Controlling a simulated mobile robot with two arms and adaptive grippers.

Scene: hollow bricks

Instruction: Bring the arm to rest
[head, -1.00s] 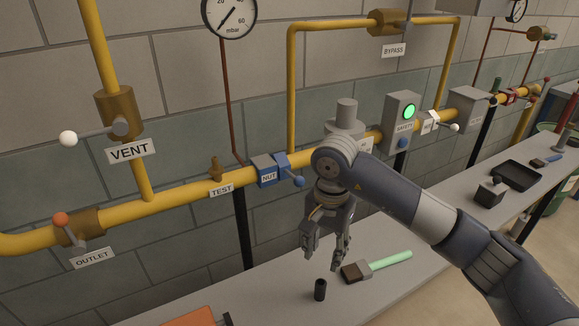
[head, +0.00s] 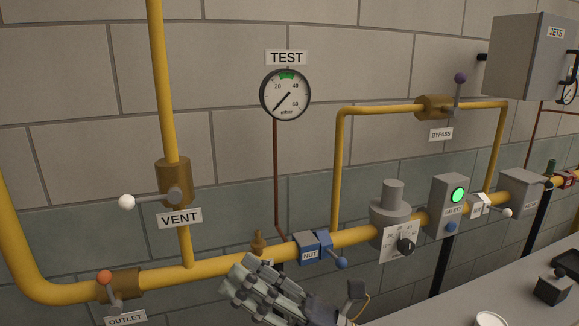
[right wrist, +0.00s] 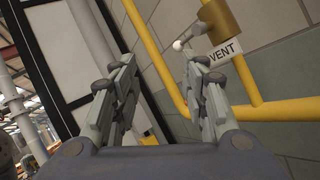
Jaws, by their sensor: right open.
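My right gripper (head: 245,287) shows at the bottom middle of the head view, in front of the yellow pipe, its fingers pointing up and to the left. Its fingers also show in the right wrist view (right wrist: 160,72), apart with nothing between them, so it is open and empty. Most of the right arm is below the frame. My left gripper is in neither view.
Behind the gripper runs the yellow pipe (head: 215,268) with the blue NUT fitting (head: 312,247), the VENT valve (head: 172,182) and the OUTLET valve (head: 118,286). A grey bench (head: 455,302) lies at lower right, with a dark block (head: 552,288) on it.

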